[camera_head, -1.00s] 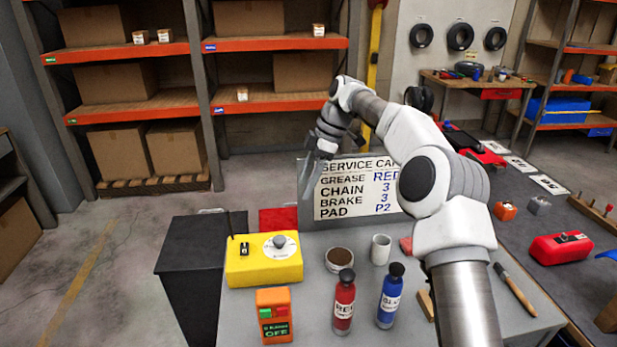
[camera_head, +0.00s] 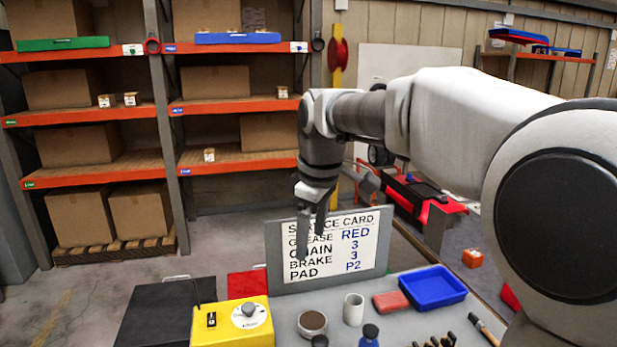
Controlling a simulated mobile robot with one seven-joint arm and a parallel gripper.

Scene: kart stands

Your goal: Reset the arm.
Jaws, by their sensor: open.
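My arm reaches in from the right, with its large joint close to the camera. My gripper (camera_head: 314,222) hangs fingers-down in front of the service card board (camera_head: 376,264), covering part of its lettering. Its jaws are open, and nothing shows between the fingers. The card reads grease RED, chain 3, brake 3, pad P2. The gripper is above the grey table (camera_head: 400,318), clear of the things on it.
On the table are a yellow box with a dial (camera_head: 235,328), a brown-filled tub (camera_head: 312,322), a white cup (camera_head: 353,309), a red block (camera_head: 390,302) and a blue tray (camera_head: 433,287). Bottle tops show at the bottom edge. Shelving (camera_head: 160,120) stands behind.

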